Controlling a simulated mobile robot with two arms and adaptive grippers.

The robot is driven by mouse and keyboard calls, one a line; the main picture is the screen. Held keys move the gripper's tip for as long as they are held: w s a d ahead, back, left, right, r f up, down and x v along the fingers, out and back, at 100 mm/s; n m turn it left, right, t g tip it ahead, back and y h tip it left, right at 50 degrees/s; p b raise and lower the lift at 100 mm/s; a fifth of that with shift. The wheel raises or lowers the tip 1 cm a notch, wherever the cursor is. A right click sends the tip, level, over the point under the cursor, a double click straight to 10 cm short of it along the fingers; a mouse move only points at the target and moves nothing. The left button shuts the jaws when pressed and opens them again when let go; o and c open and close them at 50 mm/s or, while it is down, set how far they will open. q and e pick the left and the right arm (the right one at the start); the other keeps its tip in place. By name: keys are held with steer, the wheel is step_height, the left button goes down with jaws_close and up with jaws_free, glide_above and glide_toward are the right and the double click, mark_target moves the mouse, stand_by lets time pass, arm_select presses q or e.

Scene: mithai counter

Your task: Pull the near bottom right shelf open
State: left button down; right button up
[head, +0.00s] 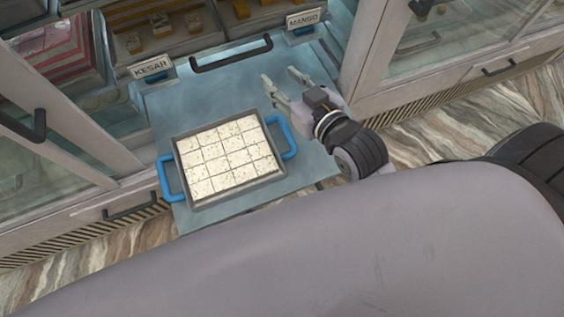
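In the head view, a shelf front with a black bar handle (232,54) sits between the labels KESAR (152,68) and MANGO (303,18). My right gripper (279,75) is open and empty, its fingers spread. It appears just below and right of that handle, apart from it, over the blue-grey surface (190,103). On this surface rests a metal tray (190,207) with blue side handles, full of white square sweets (228,157). I cannot tell which handle belongs to the near bottom right shelf. My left gripper is out of view.
Glass-fronted cabinets flank the middle, with black handles at the left (130,207) and right (498,67). Another dark handle (24,125) is at the far left. Sweets (158,22) sit in compartments behind. Patterned floor (455,125) shows at the right.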

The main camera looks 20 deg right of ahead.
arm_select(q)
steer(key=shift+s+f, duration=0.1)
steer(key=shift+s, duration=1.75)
arm_select(e)
steer(key=shift+s+d+f+g, duration=0.15)
steer(key=shift+s+f+g, duration=0.15)
steer(key=shift+f, duration=0.3)
steer(key=shift+s+d+f+g, duration=0.15)
steer(key=shift+s+f+g, duration=0.15)
steer(key=shift+f, duration=0.25)
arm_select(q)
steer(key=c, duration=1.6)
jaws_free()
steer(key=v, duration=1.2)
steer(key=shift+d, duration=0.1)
